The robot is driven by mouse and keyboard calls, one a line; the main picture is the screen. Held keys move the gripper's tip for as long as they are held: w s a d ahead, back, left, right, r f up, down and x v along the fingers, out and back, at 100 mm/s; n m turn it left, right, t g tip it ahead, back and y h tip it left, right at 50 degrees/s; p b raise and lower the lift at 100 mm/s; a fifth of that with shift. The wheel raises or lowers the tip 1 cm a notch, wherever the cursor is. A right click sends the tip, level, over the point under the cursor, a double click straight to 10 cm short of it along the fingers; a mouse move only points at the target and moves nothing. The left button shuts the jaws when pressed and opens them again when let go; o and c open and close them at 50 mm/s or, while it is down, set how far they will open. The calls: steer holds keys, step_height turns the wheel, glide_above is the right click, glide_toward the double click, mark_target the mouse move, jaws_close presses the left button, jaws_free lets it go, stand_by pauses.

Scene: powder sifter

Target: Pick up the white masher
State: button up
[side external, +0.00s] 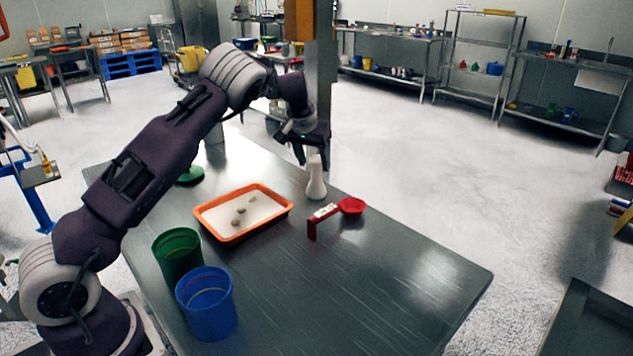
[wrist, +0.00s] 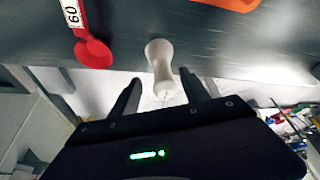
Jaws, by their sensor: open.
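The white masher (side external: 316,182) stands upright on the metal table near its far edge, with a wide base and a narrower top. It also shows in the wrist view (wrist: 160,66), between and just beyond the two fingers. My gripper (side external: 313,160) is open and low over the masher, with its fingers about the masher's upper part. In the wrist view my gripper (wrist: 163,92) has a finger on each side of the masher's near end, with gaps visible. I cannot tell whether either finger touches it.
A red scoop (side external: 350,206) lies close to the right of the masher. An orange tray (side external: 205,222) with white powder and several lumps is to its left. A green cup (side external: 178,256) and a blue cup (side external: 208,305) stand at the near left. The table's right part is clear.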

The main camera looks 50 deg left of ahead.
mark_target(317, 172)
steer(key=x, duration=0.6)
steer(key=shift+w+a, duration=0.2)
steer(key=shift+a, duration=0.05)
jaws_close()
